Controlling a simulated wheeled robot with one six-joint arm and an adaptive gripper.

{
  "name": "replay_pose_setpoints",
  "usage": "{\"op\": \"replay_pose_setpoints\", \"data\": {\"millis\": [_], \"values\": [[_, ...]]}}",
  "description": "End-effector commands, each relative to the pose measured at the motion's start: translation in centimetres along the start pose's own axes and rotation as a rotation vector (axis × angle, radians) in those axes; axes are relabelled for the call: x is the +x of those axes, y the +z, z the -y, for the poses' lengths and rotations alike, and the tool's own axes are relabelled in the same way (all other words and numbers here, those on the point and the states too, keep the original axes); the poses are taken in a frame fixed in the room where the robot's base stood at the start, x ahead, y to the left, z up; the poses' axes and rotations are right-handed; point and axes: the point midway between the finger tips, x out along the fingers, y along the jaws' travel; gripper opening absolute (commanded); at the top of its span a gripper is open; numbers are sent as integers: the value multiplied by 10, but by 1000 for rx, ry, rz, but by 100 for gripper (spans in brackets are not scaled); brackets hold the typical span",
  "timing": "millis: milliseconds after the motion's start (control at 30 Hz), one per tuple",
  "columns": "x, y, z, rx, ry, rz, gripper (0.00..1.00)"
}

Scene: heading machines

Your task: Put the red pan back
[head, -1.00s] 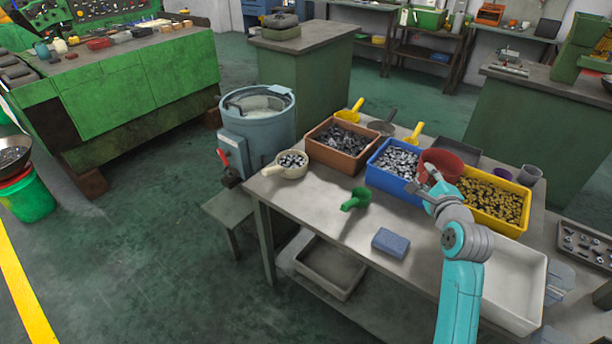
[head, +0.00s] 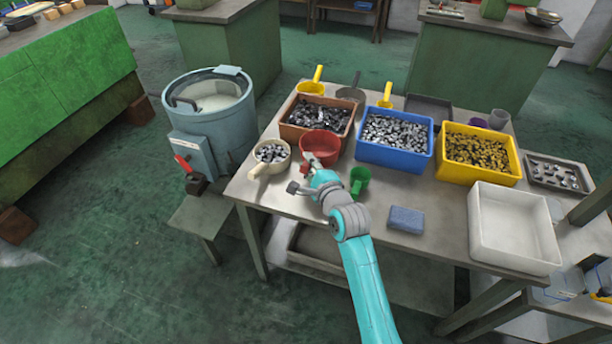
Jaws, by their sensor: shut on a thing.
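The red pan (head: 322,143) is near the front left of the table, in front of the brown bin, with the cream scoop to its left. My gripper (head: 312,168) is shut on the near side of the red pan. The pan looks upright, and I cannot tell whether it touches the table top. My wrist hides part of its near side.
A cream scoop of metal parts (head: 270,155), brown bin (head: 317,117), blue bin (head: 395,140), yellow bin (head: 478,154) and green scoop (head: 360,178) stand close by. A blue block (head: 406,219) and empty white tray (head: 513,228) are to the right. Bare table (head: 385,191) lies between.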

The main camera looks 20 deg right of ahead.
Motion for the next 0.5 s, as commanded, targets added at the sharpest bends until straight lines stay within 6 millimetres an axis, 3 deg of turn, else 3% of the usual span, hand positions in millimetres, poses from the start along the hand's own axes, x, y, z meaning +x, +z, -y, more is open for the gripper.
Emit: {"op": "replay_pose_setpoints", "data": {"millis": [200,500], "values": [[5,-14,-33,0,0,-1,0],[9,-23,-54,1,0,-1,0]]}}
